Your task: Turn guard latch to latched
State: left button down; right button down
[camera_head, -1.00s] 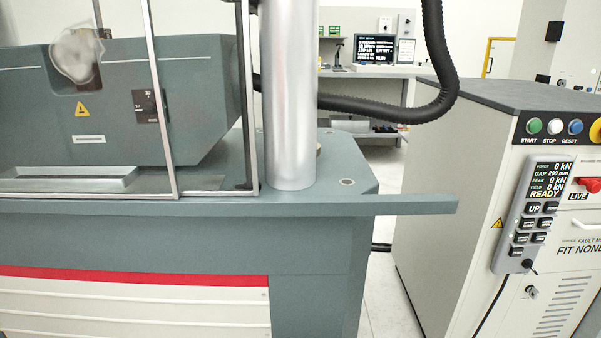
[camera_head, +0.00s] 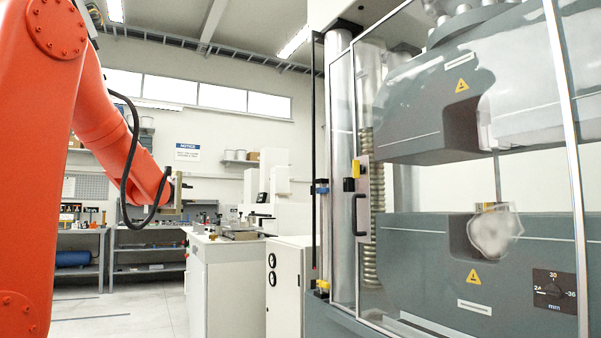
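The machine's clear guard door (camera_head: 357,115) fills the right of the head view, framed by thin metal bars. On its left edge is a plate with a small yellow and black part (camera_head: 355,169), which looks like the guard latch; its exact position is too small to tell. A black pull handle (camera_head: 359,214) sits just below it. My orange-red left arm comes in from the left. Its far end, where my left gripper (camera_head: 178,193) seems to be, is small and edge-on, well left of the latch and apart from it. My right gripper is out of view.
Behind the guard are the grey upper crosshead (camera_head: 420,115) and lower grip block (camera_head: 410,260). White cabinets (camera_head: 225,285) and benches stand behind; open floor lies at lower left.

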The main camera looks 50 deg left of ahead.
aim_at(358, 169)
jog(key=u, duration=1.25)
jog(key=i+j+z, duration=0.15)
